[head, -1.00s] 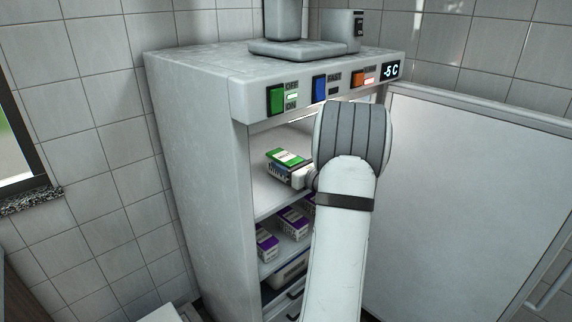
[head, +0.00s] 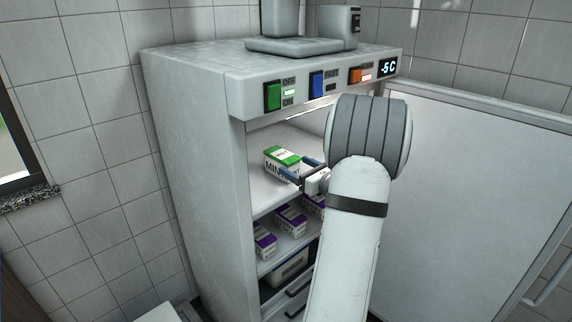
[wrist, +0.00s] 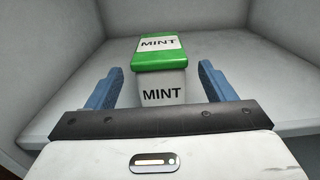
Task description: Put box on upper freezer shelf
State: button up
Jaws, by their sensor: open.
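A green and white box labelled MINT (head: 283,160) stands on the upper freezer shelf (head: 262,190). It also shows in the wrist view (wrist: 162,70), upright on the pale shelf (wrist: 60,105). My gripper (head: 302,170) is open at the shelf's front. In the wrist view its two blue fingers (wrist: 160,84) are on either side of the box's near end, with a visible gap on each side. The box's far side is hidden.
Several purple and white boxes (head: 291,220) stand on the shelf below. The freezer door (head: 470,190) is open to the right. A control panel with switches (head: 320,84) runs above the opening. Free shelf surface shows around the mint box.

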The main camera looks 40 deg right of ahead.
jog(key=s, duration=0.6)
jog(key=shift+d, duration=0.2)
